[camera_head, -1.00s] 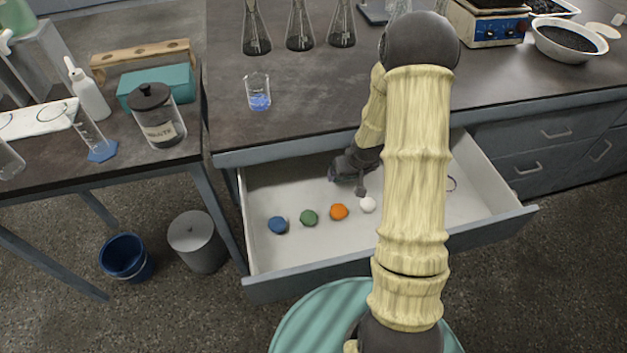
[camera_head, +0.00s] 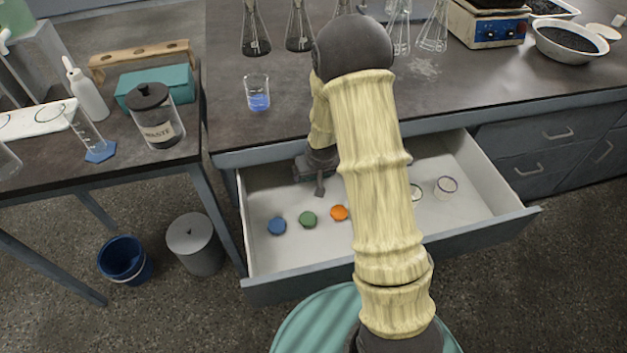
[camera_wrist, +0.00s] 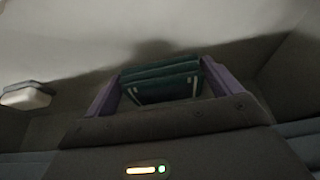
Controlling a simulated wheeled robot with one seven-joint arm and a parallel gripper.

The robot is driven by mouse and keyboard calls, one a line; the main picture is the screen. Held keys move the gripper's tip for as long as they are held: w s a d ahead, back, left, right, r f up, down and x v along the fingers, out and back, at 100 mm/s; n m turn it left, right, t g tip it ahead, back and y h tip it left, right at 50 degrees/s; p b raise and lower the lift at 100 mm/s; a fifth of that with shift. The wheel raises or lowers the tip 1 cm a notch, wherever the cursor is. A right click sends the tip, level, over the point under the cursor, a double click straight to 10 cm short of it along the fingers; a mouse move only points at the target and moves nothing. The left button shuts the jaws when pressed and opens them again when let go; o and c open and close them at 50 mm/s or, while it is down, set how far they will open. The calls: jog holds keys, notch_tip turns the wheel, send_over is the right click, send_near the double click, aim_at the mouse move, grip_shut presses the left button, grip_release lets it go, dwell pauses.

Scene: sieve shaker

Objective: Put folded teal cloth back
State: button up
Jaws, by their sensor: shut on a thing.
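The folded teal cloth (camera_wrist: 162,82) is between the two purple fingers of my gripper (camera_wrist: 160,92) in the wrist view. It looks dark teal in stacked layers, with pale marks near its lower corners. My gripper is shut on it. In the head view my gripper (camera_head: 318,180) is low inside the left back part of the open drawer (camera_head: 265,258), behind the coloured lumps. The cloth is hidden there by my wrist. I cannot tell whether it touches the drawer floor.
A blue lump (camera_head: 277,226), a green lump (camera_head: 307,220) and an orange lump (camera_head: 340,213) lie in the drawer. Round glass pieces (camera_head: 446,186) lie at its right. A beaker of blue liquid (camera_head: 257,93) and flasks (camera_head: 300,32) stand on the counter above.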

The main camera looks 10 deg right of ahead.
aim_at(314, 179)
jog(key=shift+a+f+b, duration=0.15)
jog(key=shift+f+b, duration=0.1)
jog(key=shift+f, duration=0.65)
jog(key=shift+a+f+b, duration=0.1)
jog(key=shift+f+b, duration=0.15)
jog(key=shift+f, duration=0.6)
jog(key=shift+f, duration=0.2)
jog(key=o, duration=0.8)
jog(key=shift+r, duration=0.1)
jog(key=shift+w+r, duration=0.1)
jog(key=shift+r, duration=0.2)
jog(key=p+v, duration=0.2)
jog(key=v, duration=0.9)
jog(key=shift+s+r+p, duration=0.25)
jog(key=shift+s+p, duration=0.05)
jog(key=shift+p, duration=0.05)
